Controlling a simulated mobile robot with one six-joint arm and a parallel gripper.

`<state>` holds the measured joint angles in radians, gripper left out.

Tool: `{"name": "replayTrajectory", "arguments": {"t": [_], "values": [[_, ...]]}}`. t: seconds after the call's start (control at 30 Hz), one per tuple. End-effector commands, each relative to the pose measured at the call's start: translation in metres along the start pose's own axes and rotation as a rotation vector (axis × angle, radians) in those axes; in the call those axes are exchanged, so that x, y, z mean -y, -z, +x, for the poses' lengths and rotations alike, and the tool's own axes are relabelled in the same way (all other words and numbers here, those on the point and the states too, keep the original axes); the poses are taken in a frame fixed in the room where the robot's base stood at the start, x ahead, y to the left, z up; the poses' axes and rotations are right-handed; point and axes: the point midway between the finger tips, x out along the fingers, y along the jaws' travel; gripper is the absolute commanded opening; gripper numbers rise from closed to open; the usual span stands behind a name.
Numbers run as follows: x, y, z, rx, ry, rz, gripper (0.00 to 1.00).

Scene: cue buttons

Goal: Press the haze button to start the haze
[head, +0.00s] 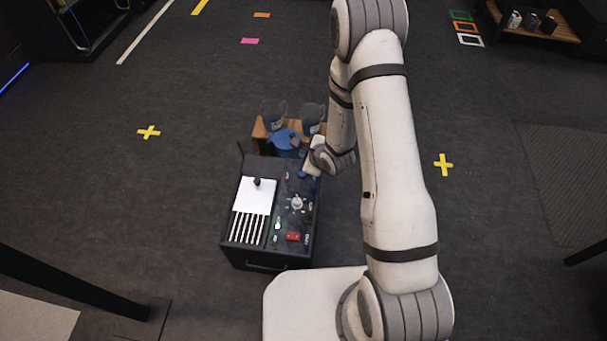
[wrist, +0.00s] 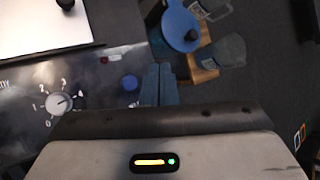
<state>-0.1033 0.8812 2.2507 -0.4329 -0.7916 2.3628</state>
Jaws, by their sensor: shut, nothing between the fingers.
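A dark control console (head: 265,252) stands in front of my arm. My gripper (head: 304,174) is shut and empty over its far right part. Whether the fingertips touch the panel is unclear. A green button (head: 278,225) and a red control (head: 293,236) sit on the near right of the console; their labels are too small to read.
A numbered dial (wrist: 60,103) and a small red light (wrist: 104,60) are on the panel. A white sheet (head: 255,194) and several white slider strips are on the left. Behind are a wooden stand (head: 259,130), grey mugs and a blue round object (wrist: 180,28).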

Motion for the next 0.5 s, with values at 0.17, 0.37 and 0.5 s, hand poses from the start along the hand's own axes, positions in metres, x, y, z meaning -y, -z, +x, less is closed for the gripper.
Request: {"name": "replayTrajectory", "arguments": {"t": [0.17, 0.37, 0.5], "values": [[-0.012, 0.012, 0.017, 0.0, 0.0, 0.0, 0.0], [-0.027, 0.027, 0.037, 0.0, 0.0, -0.001, 0.0], [-0.036, 0.035, 0.049, -0.001, -0.001, -0.001, 0.0]]}}
